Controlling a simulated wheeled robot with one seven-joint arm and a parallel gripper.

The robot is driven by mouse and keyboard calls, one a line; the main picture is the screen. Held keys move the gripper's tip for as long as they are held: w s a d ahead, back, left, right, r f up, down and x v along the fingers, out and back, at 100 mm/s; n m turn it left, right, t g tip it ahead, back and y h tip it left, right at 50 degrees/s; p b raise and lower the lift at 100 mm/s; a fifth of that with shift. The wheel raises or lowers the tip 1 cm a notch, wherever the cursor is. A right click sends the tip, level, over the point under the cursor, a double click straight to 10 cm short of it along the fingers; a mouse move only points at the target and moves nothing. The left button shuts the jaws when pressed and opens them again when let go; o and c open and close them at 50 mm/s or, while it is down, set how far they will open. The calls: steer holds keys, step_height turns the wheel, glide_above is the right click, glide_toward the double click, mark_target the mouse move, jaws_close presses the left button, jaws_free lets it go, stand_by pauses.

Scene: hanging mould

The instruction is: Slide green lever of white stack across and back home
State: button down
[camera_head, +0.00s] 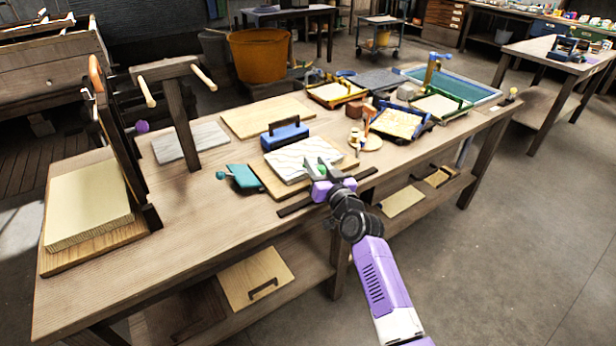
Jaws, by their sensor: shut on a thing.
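The white stack (290,163) is a pale, grey-veined slab lying on a wooden board (262,178) near the middle of the workbench. The green lever (321,170) shows as a small green patch at the stack's front right side. My gripper (319,176), purple and grey, reaches in from the lower right and is shut on the green lever. The fingers hide most of the lever and its joint with the stack.
A blue handled block (285,135) stands just behind the stack. A teal block (243,177) lies to its left. A dark strip (296,207) runs along the bench front. Wooden figures (366,124) and trays (400,122) stand to the right.

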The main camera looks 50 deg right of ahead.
steer(key=s+d+b, duration=0.1)
steer(key=d+b, duration=0.3)
steer(key=d, duration=0.1)
steer(key=s+d+b, duration=0.2)
steer(key=d+b, duration=0.3)
steer(key=d, duration=0.1)
steer(key=s+d+b, duration=0.2)
steer(key=d+b, duration=0.3)
steer(key=d, duration=0.1)
steer(key=shift+d+f, duration=0.1)
steer(key=shift+f, duration=0.1)
steer(key=shift+s+d+r+b, duration=0.2)
steer(key=shift+d+b, duration=0.25)
steer(key=shift+d, duration=0.25)
steer(key=c, duration=1.1)
jaws_free()
steer(key=shift+d, duration=0.1)
steer(key=shift+s+a, duration=0.15)
steer(key=shift+a, duration=0.05)
steer(key=v, duration=0.7)
steer(key=shift+s+p, duration=0.25)
steer(key=shift+p, duration=0.2)
